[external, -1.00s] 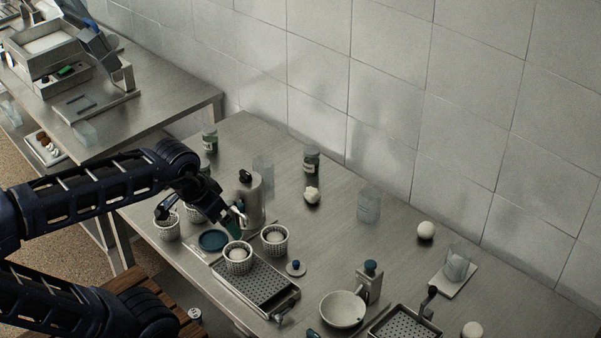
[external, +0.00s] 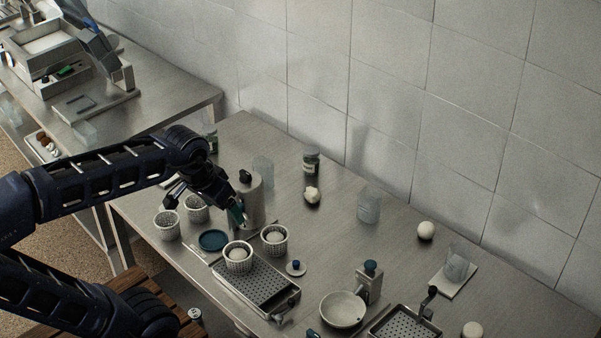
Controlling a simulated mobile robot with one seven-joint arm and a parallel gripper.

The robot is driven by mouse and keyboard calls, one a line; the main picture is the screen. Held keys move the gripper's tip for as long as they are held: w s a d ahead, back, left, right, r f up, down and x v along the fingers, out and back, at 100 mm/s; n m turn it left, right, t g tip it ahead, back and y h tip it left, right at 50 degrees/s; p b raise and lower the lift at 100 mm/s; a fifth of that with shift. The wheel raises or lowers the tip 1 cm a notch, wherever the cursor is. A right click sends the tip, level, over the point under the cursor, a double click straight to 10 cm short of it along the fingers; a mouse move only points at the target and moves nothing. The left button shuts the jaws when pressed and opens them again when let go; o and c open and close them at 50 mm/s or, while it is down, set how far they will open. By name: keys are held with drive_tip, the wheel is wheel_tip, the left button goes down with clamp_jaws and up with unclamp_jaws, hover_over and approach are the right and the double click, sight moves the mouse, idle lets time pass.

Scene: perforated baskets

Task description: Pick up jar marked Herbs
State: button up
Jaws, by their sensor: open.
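Two small jars with green contents and pale labels stand on the steel table in the external view. One jar (external: 311,161) is upright near the wall, right of centre, behind a whitish lump. The other jar (external: 212,142) is at the back left, mostly hidden behind my arm. The lettering on both is too small to read, so I cannot tell which is marked Herbs. My gripper (external: 204,205) is open and empty, above the table's left part, over the perforated baskets and beside a metal canister. It is apart from both jars.
A metal canister (external: 252,200) stands close by my gripper. Perforated baskets (external: 168,229), a teal dish (external: 213,240) and a perforated tray (external: 262,287) crowd the front. A clear glass container (external: 369,207) stands right of the jars.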

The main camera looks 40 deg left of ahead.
drive_tip(key=w+a+f+n+g, duration=0.25)
drive_tip(key=w+a+n, duration=0.65)
drive_tip(key=w+a, duration=1.05)
drive_tip(key=w+a+f+n, duration=0.2)
drive_tip(key=a+f, duration=0.4)
drive_tip(key=a, duration=0.3)
drive_tip(key=w+a+f+n+g, duration=0.1)
drive_tip(key=w+a+f+n, duration=0.1)
drive_tip(key=a+f, duration=0.4)
drive_tip(key=w+a+f+n+g, duration=0.1)
drive_tip(key=w+a+f+n, duration=0.1)
drive_tip(key=a+f, duration=0.5)
drive_tip(key=shift+w+a+f+n, duration=0.1)
drive_tip(key=shift+a+n, duration=0.2)
drive_tip(key=shift+a, duration=0.9)
drive_tip(key=shift+w+a+n, duration=0.1)
drive_tip(key=shift+a+n, duration=0.2)
drive_tip(key=shift+a, duration=0.85)
drive_tip(key=shift+a+f, duration=0.15)
drive_tip(key=shift+f, duration=0.1)
wheel_tip(320, 180, down, 5)
drive_tip(key=shift+f, duration=0.2)
drive_tip(key=shift+w+a+f, duration=0.15)
drive_tip(key=shift+f, duration=1.15)
drive_tip(key=shift+w+a+f, duration=0.1)
drive_tip(key=shift+f, duration=1.2)
